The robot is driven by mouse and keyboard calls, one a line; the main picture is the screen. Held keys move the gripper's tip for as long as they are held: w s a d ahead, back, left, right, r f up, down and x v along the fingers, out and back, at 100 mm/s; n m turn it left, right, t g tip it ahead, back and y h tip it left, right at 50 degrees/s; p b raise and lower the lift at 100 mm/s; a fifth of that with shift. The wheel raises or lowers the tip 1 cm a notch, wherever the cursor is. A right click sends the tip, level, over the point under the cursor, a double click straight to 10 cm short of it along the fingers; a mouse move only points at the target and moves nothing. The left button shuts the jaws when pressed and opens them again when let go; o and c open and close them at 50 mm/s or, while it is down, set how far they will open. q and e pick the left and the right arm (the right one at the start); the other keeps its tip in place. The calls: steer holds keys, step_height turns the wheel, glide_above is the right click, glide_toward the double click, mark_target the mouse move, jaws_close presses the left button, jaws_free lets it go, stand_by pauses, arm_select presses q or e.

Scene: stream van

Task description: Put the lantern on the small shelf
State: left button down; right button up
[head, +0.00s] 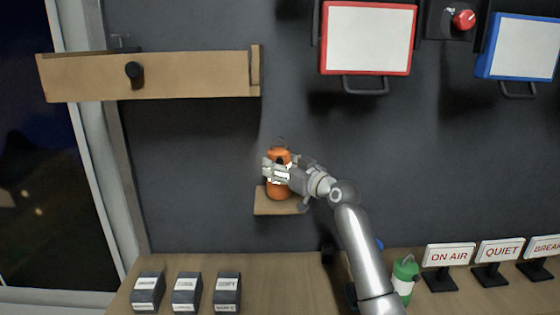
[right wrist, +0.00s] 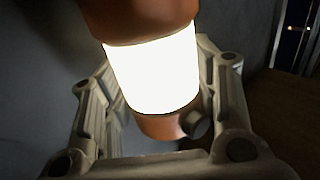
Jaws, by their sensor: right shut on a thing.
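An orange lantern (head: 278,191) with a wire handle on top is upright at the small wooden shelf (head: 271,207) on the dark wall. Its base appears at the shelf's top; I cannot tell for sure whether it touches. My right gripper (head: 277,171) is shut around the lantern's middle. In the right wrist view the lantern's glowing white band (right wrist: 152,75) sits between the fingers, with orange parts above and below. A green lantern (head: 404,276) stands on the counter beside my right arm. My left gripper is not in view.
A long wooden shelf or box with a dark knob (head: 150,77) is on the wall at upper left. Red (head: 367,40) and blue (head: 525,48) framed panels hang at right. The counter (head: 285,281) below holds several dark labelled blocks and signs such as ON AIR (head: 448,256).

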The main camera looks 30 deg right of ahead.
steer(key=shift+f, duration=0.15)
steer(key=o, duration=1.2)
steer(key=shift+s, duration=0.1)
steer(key=shift+s+f+b, duration=0.1)
steer(key=shift+s+b, duration=0.25)
steer(key=shift+s, duration=0.1)
steer(key=s+b, duration=0.1)
steer(key=s, duration=0.2)
steer(key=s+b, duration=0.1)
steer(key=s, duration=0.3)
steer(key=s+d+b, duration=0.1)
steer(key=s+b, duration=0.1)
steer(key=s, duration=0.2)
steer(key=shift+d+r, duration=0.1)
steer(key=shift+r, duration=0.1)
